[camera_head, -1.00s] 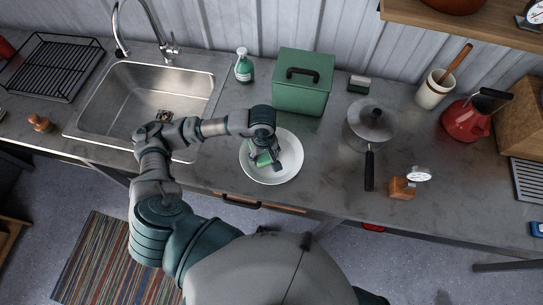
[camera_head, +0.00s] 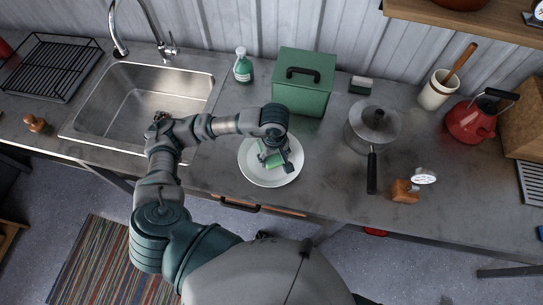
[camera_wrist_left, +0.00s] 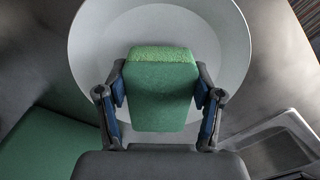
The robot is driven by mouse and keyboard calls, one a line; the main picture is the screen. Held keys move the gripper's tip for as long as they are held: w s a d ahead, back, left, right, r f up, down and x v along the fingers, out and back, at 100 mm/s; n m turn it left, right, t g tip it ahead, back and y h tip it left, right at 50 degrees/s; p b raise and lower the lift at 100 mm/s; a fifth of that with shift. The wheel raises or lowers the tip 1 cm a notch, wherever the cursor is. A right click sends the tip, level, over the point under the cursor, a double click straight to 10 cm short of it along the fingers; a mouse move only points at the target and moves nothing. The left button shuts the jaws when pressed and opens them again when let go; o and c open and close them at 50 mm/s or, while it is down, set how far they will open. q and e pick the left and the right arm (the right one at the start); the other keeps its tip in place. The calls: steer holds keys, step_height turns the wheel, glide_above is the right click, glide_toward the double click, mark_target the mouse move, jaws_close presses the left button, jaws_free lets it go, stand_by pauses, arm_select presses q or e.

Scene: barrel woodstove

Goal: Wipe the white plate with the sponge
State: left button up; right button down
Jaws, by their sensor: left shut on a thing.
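The white plate (camera_head: 262,177) lies on the grey counter in front of the green box; it also shows in the left wrist view (camera_wrist_left: 90,45). My left gripper (camera_head: 273,157) is over the plate. In the left wrist view its two fingers (camera_wrist_left: 160,95) are shut on the green sponge (camera_wrist_left: 160,90), one on each side. The sponge also shows in the head view (camera_head: 274,160), partly hidden by the gripper. It is over the plate's inner area; I cannot tell whether it touches the surface. My right gripper is not in view.
A green box (camera_head: 302,85) with a black handle stands behind the plate, beside a green bottle (camera_head: 243,66). A lidded pot (camera_head: 372,125) is to the right. The sink (camera_head: 140,100) is to the left. A second small sponge-like block (camera_head: 361,85) lies at the back.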

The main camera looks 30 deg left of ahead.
arm_select(q)
steer(key=shift+s+a+f+b, duration=0.1)
steer(key=shift+s+a+b, duration=0.1)
steer(key=shift+a+b, duration=0.3)
steer(key=shift+s+a+b, duration=0.15)
steer(key=shift+s+a, duration=0.05)
steer(key=shift+a, duration=0.5)
steer(key=shift+s+a, duration=0.2)
steer(key=shift+a, duration=0.4)
steer(key=shift+r+p, duration=1.4)
steer(key=shift+r, duration=1.75)
steer(key=shift+r+p, duration=0.8)
steer(key=shift+r, duration=0.75)
steer(key=shift+f, duration=0.1)
